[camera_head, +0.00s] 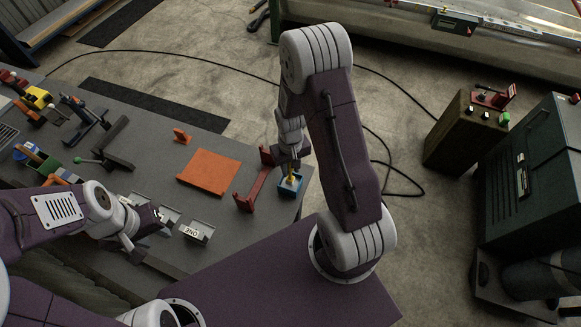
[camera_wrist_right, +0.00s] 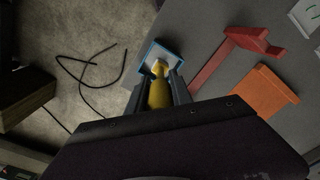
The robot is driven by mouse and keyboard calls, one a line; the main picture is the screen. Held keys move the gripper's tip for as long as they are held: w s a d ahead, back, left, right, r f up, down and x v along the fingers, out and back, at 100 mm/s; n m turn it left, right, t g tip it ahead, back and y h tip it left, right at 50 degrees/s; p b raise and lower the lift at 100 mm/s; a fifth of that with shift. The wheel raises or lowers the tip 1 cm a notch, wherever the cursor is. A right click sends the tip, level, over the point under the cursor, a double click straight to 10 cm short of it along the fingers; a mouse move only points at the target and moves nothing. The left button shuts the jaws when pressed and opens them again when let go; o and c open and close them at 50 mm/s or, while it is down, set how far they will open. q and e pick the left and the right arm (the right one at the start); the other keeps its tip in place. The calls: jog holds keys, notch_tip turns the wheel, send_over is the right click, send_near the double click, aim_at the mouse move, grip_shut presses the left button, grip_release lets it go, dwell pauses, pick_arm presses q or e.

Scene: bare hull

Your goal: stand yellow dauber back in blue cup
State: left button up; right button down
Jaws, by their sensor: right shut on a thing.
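The blue cup (camera_head: 290,188) stands near the right end of the grey table, square with a blue rim. In the right wrist view its blue rim (camera_wrist_right: 150,48) shows beyond my fingertips. My right gripper (camera_wrist_right: 160,88) is shut on the yellow dauber (camera_wrist_right: 158,97), whose pale end overlaps the cup's opening. In the head view the dauber (camera_head: 289,170) is a small yellow bit between my right gripper (camera_head: 291,163) and the cup; how deep its end sits is unclear. My left gripper (camera_head: 138,233) hangs over the table's front left; its jaw gap is not clear.
A red bracket (camera_head: 257,184) stands close left of the cup, with an orange plate (camera_head: 209,171) further left. Small labelled trays (camera_head: 197,231) lie along the front. Several tools and a green box (camera_head: 47,168) crowd the left. The table's edge is just right of the cup.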

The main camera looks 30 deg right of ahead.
jog(key=shift+f+b, duration=0.4)
jog(key=shift+f, duration=0.15)
jog(key=c, duration=1.1)
grip_release()
jog(key=shift+o, duration=0.2)
jog(key=o, duration=0.5)
notch_tip(320, 180, up, 9)
jog(key=p, duration=0.8)
